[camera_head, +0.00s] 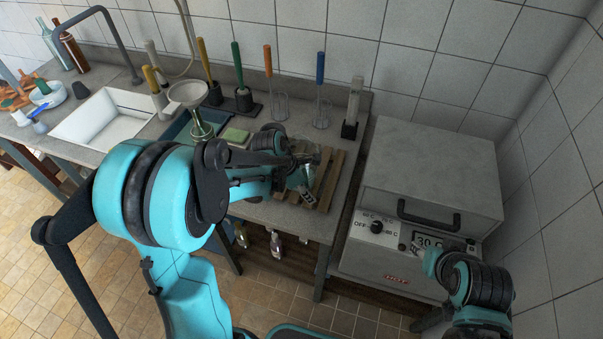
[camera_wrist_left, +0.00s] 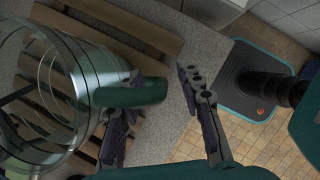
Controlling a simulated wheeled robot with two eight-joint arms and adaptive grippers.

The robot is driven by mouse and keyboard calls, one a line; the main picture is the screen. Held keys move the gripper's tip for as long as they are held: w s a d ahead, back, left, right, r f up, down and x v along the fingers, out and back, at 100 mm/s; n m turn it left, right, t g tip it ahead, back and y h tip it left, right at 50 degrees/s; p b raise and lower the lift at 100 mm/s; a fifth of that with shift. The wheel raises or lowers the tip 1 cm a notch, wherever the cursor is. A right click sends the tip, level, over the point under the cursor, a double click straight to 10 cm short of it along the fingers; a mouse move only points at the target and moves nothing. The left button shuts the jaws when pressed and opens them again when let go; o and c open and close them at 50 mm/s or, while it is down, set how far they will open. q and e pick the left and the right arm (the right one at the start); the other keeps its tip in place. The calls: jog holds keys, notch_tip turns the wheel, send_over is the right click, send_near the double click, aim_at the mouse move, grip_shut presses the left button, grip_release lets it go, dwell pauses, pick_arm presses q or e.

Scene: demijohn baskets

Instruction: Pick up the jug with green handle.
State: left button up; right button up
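The glass jug (camera_wrist_left: 62,100) with the green handle (camera_wrist_left: 130,93) fills the left side of the left wrist view, on a slatted wooden rack. My left gripper (camera_wrist_left: 160,78) is open, one finger beside the handle near the jug wall and the other out to the right, with a gap to the handle. I cannot tell whether the near finger touches it. In the head view my left gripper (camera_head: 304,168) is over the rack (camera_head: 327,185) and mostly hides the jug. My right gripper (camera_head: 434,262) is at lower right before the oven; its fingers are unclear.
A grey oven (camera_head: 430,180) stands right of the counter. Brushes in stands and clear cylinders line the wall behind the rack.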

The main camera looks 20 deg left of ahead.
pick_arm(q)
jog(key=shift+s, duration=0.1)
grip_shut()
jog(key=shift+r, duration=0.2)
